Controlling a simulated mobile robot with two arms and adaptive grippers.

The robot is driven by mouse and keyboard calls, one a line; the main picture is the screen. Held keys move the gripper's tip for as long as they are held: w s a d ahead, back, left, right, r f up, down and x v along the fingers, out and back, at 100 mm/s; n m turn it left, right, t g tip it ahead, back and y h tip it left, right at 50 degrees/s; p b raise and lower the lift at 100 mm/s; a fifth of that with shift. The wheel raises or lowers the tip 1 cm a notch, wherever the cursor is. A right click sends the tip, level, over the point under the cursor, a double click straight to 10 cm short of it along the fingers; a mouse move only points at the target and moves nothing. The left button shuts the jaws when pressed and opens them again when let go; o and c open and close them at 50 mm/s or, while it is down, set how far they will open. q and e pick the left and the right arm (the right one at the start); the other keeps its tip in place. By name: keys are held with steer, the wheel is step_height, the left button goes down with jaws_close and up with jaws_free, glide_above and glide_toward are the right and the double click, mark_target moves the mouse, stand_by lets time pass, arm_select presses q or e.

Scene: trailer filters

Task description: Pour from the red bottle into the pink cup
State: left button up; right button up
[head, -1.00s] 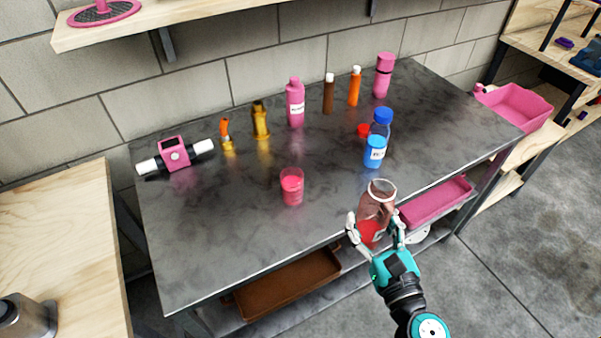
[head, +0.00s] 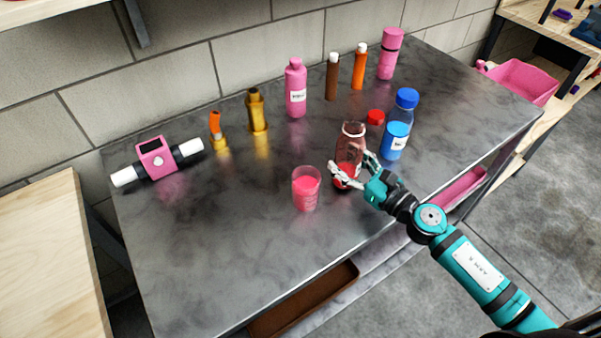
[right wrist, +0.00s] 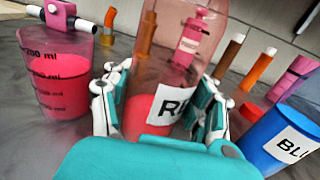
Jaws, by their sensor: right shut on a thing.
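My right gripper (head: 350,173) is shut on the red bottle (head: 351,142), a clear reddish bottle with no cap and red liquid low inside. It is held about upright over the table. In the right wrist view the bottle (right wrist: 160,75) stands between the fingers, its label partly hidden. The pink cup (head: 306,188) stands upright just left of the bottle, apart from it, and holds pink-red liquid. The cup (right wrist: 60,85) also shows at left in the right wrist view, with volume marks. A red cap (head: 375,117) lies behind the bottle. My left gripper is not in view.
A pink bottle (head: 295,88), brown and orange bottles and yellow parts stand along the back. A pink device (head: 157,158) lies at left. The table's front left (head: 210,250) is clear.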

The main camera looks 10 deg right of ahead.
steer(key=shift+r, duration=0.15)
steer(key=shift+d+r+n+p, duration=0.2)
steer(key=shift+r+n+p, duration=0.1)
steer(key=shift+n+p, duration=0.7)
steer(key=shift+d+r+n+h+p, duration=0.1)
steer(key=shift+n+h+p, duration=0.4)
steer(key=shift+n+p, duration=0.55)
steer(key=shift+n+g+p, duration=0.4)
steer(key=shift+n+p, duration=0.85)
steer(key=shift+n, duration=0.1)
steer(key=shift+w+d+f+n+h+p, duration=0.15)
steer(key=shift+d+f+n+h+p, duration=0.2)
steer(key=shift+n+h+p, duration=0.35)
steer(key=shift+w+d+f+n, duration=0.15)
steer(key=shift+d+f+n, duration=0.2)
steer(key=shift+n, duration=0.45)
steer(key=shift+r, duration=0.15)
steer(key=shift+w+d+r+n+p, duration=0.1)
steer(key=shift+d+r+n+p, duration=0.3)
steer(key=shift+n+p, duration=0.55)
